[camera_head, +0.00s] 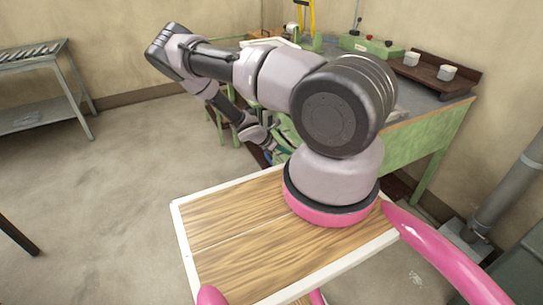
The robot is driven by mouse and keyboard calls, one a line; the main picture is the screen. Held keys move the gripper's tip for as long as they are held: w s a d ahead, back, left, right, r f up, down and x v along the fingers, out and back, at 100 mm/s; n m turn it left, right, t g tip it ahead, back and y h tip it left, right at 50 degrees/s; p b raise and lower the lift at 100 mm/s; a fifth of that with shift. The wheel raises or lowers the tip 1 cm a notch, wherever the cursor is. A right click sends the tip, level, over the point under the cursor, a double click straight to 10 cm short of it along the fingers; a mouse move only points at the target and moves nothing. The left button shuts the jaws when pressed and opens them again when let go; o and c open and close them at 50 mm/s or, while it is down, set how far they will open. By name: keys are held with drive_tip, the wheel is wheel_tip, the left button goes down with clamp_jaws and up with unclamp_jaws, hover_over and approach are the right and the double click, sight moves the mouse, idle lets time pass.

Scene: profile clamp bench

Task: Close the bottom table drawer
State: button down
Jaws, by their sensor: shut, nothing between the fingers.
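The green work table (437,128) with a dark grey top stands against the back wall, right of centre. My arm crosses in front of its left part and reaches down there. My gripper (277,150) is low by the table's front left side, small and partly covered by my own arm. It is shut and empty. Green parts show around it, but the bottom drawer cannot be made out clearly. How far the drawer stands out, and whether my gripper touches it, I cannot tell.
A dark tray (462,84) with two white cups (446,72) sits on the table's right end, beside a green device (368,45). A grey metal bench (38,66) stands at the far left. A grey pipe (508,190) is at right.

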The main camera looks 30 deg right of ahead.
drive_tip(key=d, duration=0.2)
drive_tip(key=shift+d, duration=0.7)
drive_tip(key=shift+d+r, duration=0.1)
drive_tip(key=shift+s, duration=0.1)
drive_tip(key=a, duration=0.5)
drive_tip(key=shift+w, duration=0.2)
drive_tip(key=v, duration=1)
